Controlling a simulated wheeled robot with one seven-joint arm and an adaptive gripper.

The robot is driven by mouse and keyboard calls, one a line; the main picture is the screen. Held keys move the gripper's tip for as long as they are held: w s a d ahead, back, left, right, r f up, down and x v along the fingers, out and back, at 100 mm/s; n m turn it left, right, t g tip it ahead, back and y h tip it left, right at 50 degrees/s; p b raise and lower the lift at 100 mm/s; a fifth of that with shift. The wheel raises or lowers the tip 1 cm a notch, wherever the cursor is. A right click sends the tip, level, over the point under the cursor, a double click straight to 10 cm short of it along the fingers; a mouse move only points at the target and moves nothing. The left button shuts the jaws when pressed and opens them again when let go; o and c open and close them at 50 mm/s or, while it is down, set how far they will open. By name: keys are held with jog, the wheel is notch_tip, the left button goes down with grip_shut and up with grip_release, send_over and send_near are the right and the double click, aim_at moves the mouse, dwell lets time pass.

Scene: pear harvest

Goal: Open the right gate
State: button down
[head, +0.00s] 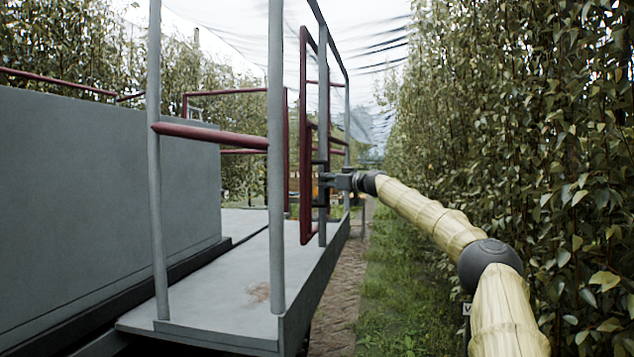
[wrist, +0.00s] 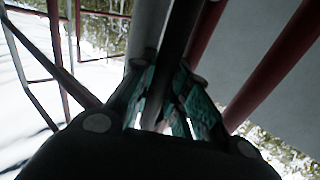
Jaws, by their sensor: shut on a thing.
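The right gate (head: 304,130) is a dark red tube frame at the side of the grey platform, seen at a steep angle in the head view. My gripper (head: 324,180) reaches it from the right at mid-height, beside a grey upright post. In the wrist view my gripper (wrist: 170,105) has its teal-padded fingers closed around a dark bar of the gate (wrist: 176,45). The fingertips are partly in shadow, so the exact contact is hard to see. Red tubes (wrist: 275,72) run past on the right.
Grey posts (head: 276,160) and a red rail (head: 210,135) stand on the near platform (head: 215,290). A large grey panel (head: 100,200) fills the left. Dense pear foliage (head: 540,120) lines the right, beside a grassy strip (head: 395,290).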

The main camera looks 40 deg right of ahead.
jog(key=c, duration=1.5)
grip_release()
jog(key=shift+d, duration=0.1)
jog(key=shift+o, duration=0.7)
jog(key=shift+d+f, duration=0.1)
jog(key=shift+d, duration=0.05)
jog(key=shift+d, duration=0.15)
jog(key=shift+s+d, duration=0.2)
jog(key=shift+s, duration=0.5)
jog(key=s, duration=1)
jog(key=shift+s+a, duration=0.15)
jog(key=shift+s, duration=0.05)
